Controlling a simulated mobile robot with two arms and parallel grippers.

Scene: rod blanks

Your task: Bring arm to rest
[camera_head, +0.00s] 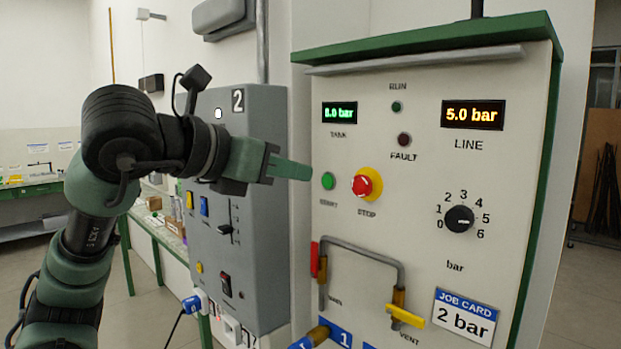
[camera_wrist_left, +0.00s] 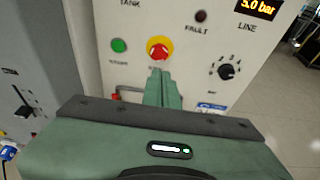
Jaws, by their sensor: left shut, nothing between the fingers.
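My left gripper (camera_head: 307,173) comes in from the left in the head view. Its green fingers are shut with nothing between them. The fingertips point at the panel, just left of the green START button (camera_head: 328,181); I cannot tell whether they touch the panel. In the left wrist view the shut fingers (camera_wrist_left: 162,72) show below the red STOP button (camera_wrist_left: 159,49) on its yellow collar. The right gripper is not in view.
The white control panel (camera_head: 400,230) carries a TANK display (camera_head: 340,113), a LINE display (camera_head: 473,115) reading 5.0 bar, a black knob (camera_head: 459,219), a bent pipe with red and yellow handles, and a job card (camera_head: 464,317) reading 2 bar. A grey box (camera_head: 262,120) stands behind my arm.

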